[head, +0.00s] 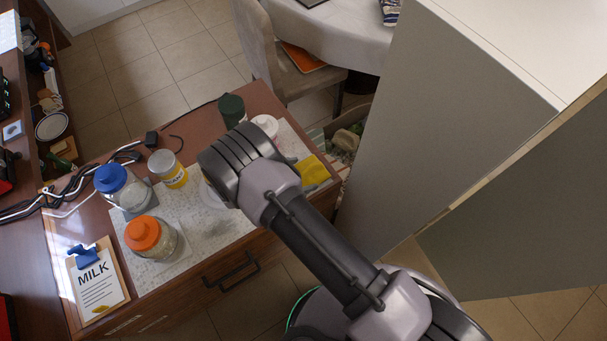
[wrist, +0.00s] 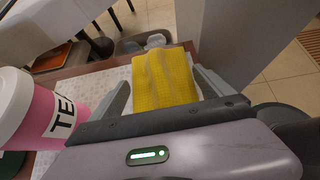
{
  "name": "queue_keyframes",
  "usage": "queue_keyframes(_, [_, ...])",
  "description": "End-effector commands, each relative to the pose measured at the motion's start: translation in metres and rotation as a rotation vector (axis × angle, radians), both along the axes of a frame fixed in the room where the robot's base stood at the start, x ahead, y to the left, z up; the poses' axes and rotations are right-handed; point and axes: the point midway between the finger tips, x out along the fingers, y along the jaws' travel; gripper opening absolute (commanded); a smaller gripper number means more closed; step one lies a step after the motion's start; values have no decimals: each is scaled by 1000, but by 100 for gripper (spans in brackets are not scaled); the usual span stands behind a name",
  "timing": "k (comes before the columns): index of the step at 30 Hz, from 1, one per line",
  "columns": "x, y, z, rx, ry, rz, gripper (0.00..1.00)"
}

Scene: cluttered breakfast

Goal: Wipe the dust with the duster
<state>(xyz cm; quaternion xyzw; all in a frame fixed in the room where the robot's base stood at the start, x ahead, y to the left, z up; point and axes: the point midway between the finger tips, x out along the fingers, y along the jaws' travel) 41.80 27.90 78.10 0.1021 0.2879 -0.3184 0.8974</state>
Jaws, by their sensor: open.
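A yellow ridged cloth, which looks like the duster, lies on the speckled light mat at the right end of the counter. In the head view the yellow duster (head: 314,172) shows to the right of my arm, partly covered by it. In the wrist view the duster (wrist: 162,78) is between the two grey fingers of my gripper (wrist: 165,90). The fingers are apart, one on each side of it; whether they touch it I cannot tell. In the head view my arm hides the fingers. I cannot make out any dust clearly.
A pink canister with a white lid (wrist: 40,115) stands close left of my gripper. A dark green lid (head: 232,108), a yellow-labelled jar (head: 168,168), a blue-lidded jar (head: 120,188) and an orange-lidded jar (head: 150,240) stand on the counter. A tall grey panel (head: 440,120) rises at right.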

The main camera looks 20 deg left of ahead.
Motion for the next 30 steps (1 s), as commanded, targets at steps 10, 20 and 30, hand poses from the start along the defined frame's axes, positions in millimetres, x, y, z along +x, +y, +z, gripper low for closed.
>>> queue_keyframes(10, [1,0,0,0,0,0,69])
queue_keyframes(20, [1,0,13,1,-1,-1,50])
queue_keyframes(30, [1,0,52,0,0,-1,50])
